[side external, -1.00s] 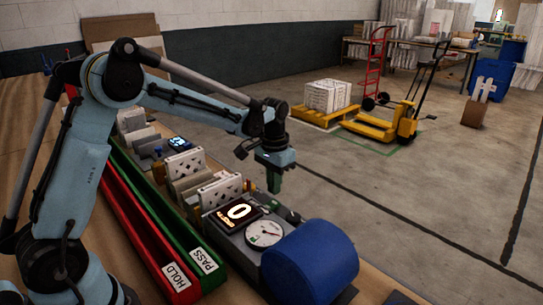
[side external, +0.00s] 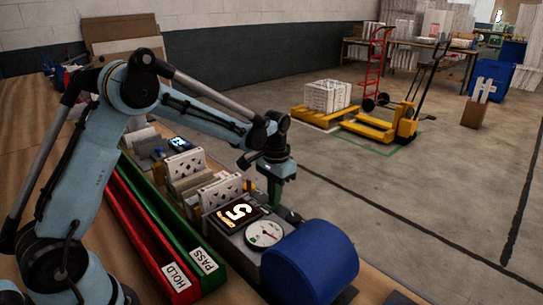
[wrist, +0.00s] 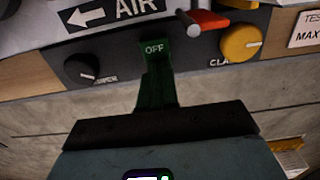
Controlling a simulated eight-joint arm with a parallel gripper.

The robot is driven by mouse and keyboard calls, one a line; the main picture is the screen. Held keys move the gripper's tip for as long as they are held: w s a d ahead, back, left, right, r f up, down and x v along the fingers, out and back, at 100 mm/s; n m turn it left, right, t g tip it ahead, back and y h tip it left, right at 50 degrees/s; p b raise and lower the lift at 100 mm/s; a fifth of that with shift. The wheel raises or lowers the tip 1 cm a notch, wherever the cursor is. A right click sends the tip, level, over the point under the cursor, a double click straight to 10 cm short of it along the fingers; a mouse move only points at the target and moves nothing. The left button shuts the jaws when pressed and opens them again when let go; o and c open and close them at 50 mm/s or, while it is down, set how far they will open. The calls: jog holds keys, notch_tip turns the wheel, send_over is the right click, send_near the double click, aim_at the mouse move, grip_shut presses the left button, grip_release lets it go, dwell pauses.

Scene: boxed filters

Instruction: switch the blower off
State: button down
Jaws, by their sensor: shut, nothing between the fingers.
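In the side view my gripper (side external: 273,205) is low beside the far side of the machine, near the display (side external: 237,213), which reads 5. A large blue drum (side external: 312,258) stands at the machine's near end.
A round gauge (side external: 263,233) sits beside the display. White filters (side external: 220,190) stand in a row behind it. Red HOLD (side external: 150,250) and green PASS (side external: 190,238) troughs run along the left.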

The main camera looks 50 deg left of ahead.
jog(key=shift+w+f, duration=0.1)
jog(key=shift+f, duration=0.35)
jog(key=shift+s+r, duration=0.15)
jog(key=shift+s, duration=0.55)
notch_tip(320, 180, up, 15)
jog(key=shift+w, duration=0.3)
jog(key=shift+t, duration=0.3)
